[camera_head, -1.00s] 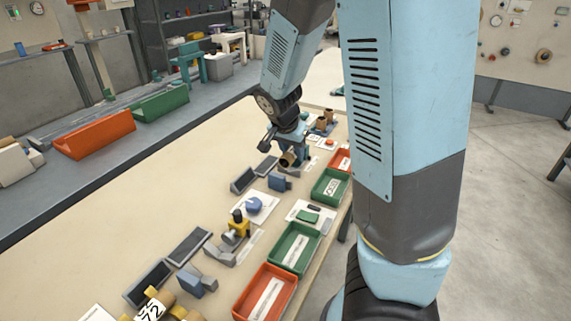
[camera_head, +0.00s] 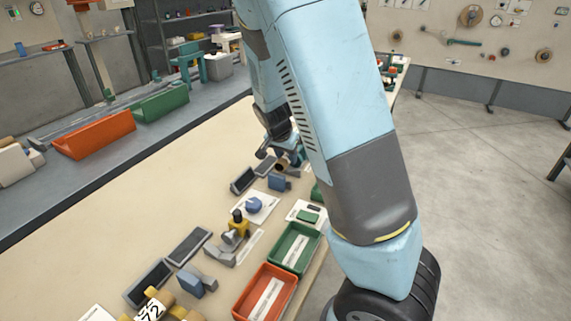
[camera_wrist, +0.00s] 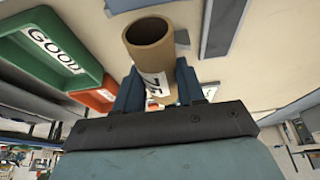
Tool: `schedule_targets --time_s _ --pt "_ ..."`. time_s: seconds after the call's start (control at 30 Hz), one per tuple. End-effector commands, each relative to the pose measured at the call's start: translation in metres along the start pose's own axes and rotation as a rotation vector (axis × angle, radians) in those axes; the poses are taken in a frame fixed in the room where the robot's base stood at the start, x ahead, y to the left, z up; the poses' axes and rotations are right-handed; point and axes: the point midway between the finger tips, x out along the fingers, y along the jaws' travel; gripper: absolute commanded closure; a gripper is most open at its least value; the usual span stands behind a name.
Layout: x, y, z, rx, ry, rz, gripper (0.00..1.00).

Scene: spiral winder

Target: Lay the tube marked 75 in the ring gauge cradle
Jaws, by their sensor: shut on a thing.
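A brown cardboard tube (camera_wrist: 150,45) is between the fingers of my gripper (camera_wrist: 158,88) in the wrist view, its open end toward the top. Its white label is partly hidden by the fingers, and its number cannot be read in full. In the head view the tube (camera_head: 283,162) is a small brown shape under my arm, above the far part of the bench. I cannot tell for sure which fixture is the ring gauge cradle. A blue block (camera_head: 279,182) and a yellow-and-grey fixture (camera_head: 236,232) stand on the bench.
Green (camera_head: 316,238) and orange (camera_head: 289,284) bins line the bench's right edge. A tube marked 72 (camera_head: 150,311) lies at the near left, near dark trays (camera_head: 188,246). A GOOD-labelled green bin (camera_wrist: 75,45) shows in the wrist view. The bench's left side is clear.

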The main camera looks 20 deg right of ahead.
Motion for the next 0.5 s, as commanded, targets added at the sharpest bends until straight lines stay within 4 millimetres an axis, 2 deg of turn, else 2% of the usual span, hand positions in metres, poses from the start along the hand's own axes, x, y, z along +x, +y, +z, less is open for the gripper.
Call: schedule_targets --time_s 0.2,0.5 --pt "0.026 0.0 0.01 -0.001 -0.001 0.004 0.94" --pt "0.03 -0.001 0.012 -0.001 0.0 0.001 0.94"
